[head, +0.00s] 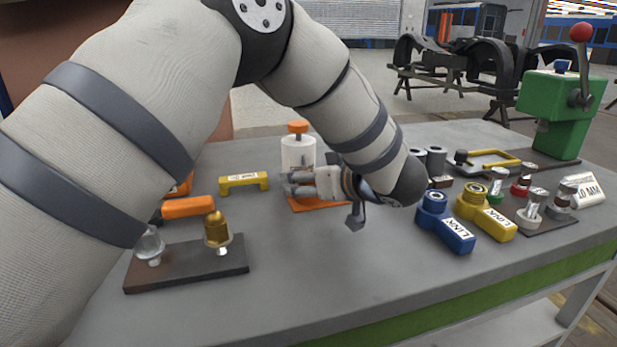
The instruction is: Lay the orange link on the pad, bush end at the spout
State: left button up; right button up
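My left gripper (294,184) reaches in over the bench from the right, its fingers pointing left in front of a white bottle (297,150) with an orange cap. The fingers are small and overlap the bottle, so I cannot tell their opening or whether they touch it. An orange pad (322,203) lies below the bottle, partly hidden by the gripper. An orange piece (188,207) lies at the left, partly behind my arm; I cannot tell whether it is the orange link. No spout shows clearly. My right gripper is out of view.
A yellow bridge-shaped piece (244,181) stands left of the bottle. A dark board (190,276) holds a brass and a clear piece. Blue (446,228) and yellow (487,217) links lie right, near small metal parts. A green machine (556,115) stands behind. The front middle is clear.

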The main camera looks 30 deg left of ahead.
pick_arm(q)
jog(key=shift+d+r, duration=0.2)
jog(key=shift+r, duration=0.1)
jog(key=v, duration=1.1)
jog(key=shift+s+d+p, duration=0.2)
jog(key=shift+p, duration=0.1)
